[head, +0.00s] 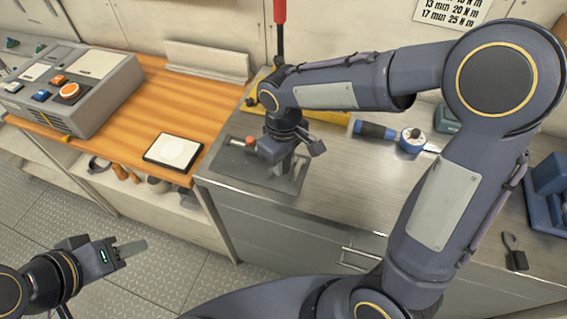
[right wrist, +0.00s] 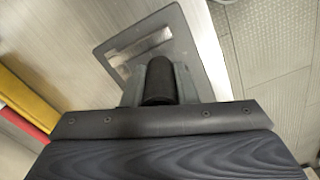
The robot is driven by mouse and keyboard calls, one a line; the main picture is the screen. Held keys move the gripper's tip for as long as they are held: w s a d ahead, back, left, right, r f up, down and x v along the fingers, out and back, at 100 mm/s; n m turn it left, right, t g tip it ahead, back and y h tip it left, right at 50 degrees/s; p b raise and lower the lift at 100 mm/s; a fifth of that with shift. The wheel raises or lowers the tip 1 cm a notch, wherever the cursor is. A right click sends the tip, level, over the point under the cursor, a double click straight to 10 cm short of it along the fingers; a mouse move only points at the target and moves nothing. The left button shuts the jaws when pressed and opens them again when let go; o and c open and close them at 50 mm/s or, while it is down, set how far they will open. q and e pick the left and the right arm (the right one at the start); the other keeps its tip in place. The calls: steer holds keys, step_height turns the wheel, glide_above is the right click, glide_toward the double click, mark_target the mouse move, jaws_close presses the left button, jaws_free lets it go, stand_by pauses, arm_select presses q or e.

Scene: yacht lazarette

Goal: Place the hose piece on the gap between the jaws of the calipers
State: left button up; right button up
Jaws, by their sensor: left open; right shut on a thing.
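My right gripper (head: 283,168) is low over a dark grey mat (head: 291,186) on the metal worktop. In the right wrist view it is shut on a black cylinder, the hose piece (right wrist: 160,80), held between its fingers. A silver metal piece, apparently part of the calipers (right wrist: 128,52), lies on the mat just beyond the hose piece. I cannot tell whether the hose piece touches it. The jaws' gap is not clear, and the gripper hides much of the mat in the head view. My left gripper (head: 122,248) is open and empty, out over the floor.
A control box (head: 110,90) and a white-topped pad (head: 173,151) are on the wooden bench at left. A blue-handled dial tool (head: 378,130) lies behind on the worktop. A yellow object (head: 335,95) is behind my right arm. A blue object (head: 550,190) stands at right.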

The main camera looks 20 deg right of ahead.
steer(key=shift+f, duration=0.9)
steer(key=shift+f, duration=0.2)
steer(key=o, duration=0.7)
steer(key=shift+r, duration=0.2)
